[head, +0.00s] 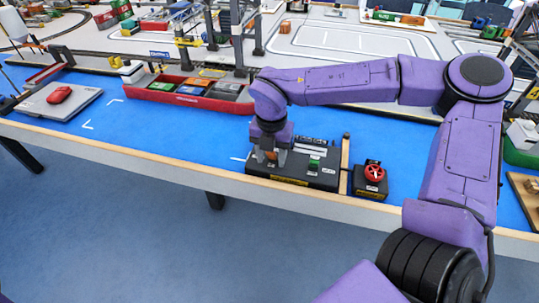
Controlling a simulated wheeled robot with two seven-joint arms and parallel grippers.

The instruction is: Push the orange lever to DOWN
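A black control box (318,180) stands near the front edge of the blue table. The orange lever (271,155) is at its left end and shows as a small orange patch, partly hidden by my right gripper. My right gripper (270,159) points down over that end of the box. Its grey fingers stand apart, one on each side of the lever. Contact with the lever is too small to make out. A green control (314,163) sits on the box right of the gripper. My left gripper is not in view.
A black box with a red wheel (373,174) stands at the right, beyond an upright post (345,163). A red ship with containers (190,97) lies behind. A red mouse-shaped object (59,94) sits on a grey plate at left. Blue table left of the control box is clear.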

